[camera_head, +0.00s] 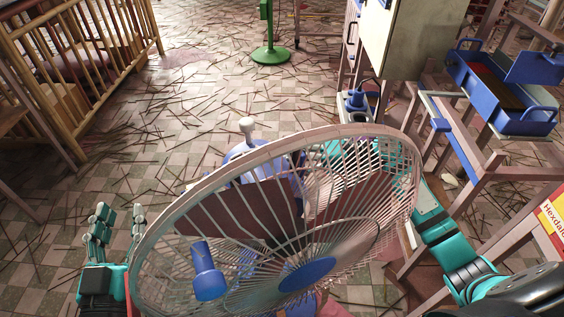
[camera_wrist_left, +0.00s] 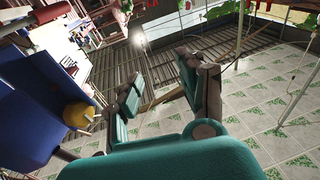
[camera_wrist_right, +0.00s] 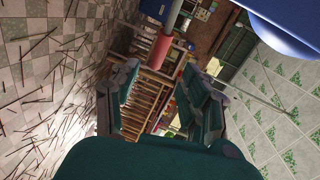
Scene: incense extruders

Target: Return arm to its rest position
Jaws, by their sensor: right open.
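My left gripper (camera_head: 119,213) is raised at the lower left of the head view, left of a large fan. In the left wrist view (camera_wrist_left: 162,78) its fingers stand apart with nothing between them. My right arm comes in from the lower right and passes behind the fan's rim, so the cage partly hides its teal hand. In the right wrist view my right gripper (camera_wrist_right: 158,82) has its fingers apart and holds nothing. The fan (camera_head: 307,273), with a pale wire cage and blue hub, fills the lower middle of the head view.
A blue toolbox (camera_head: 500,92) sits on a wooden frame at the right. A green stand base (camera_head: 271,54) is on the tiled floor at the back. Wooden railings (camera_head: 85,75) line the upper left. Thin sticks litter the floor. A yellow and red box (camera_head: 552,215) is at the right edge.

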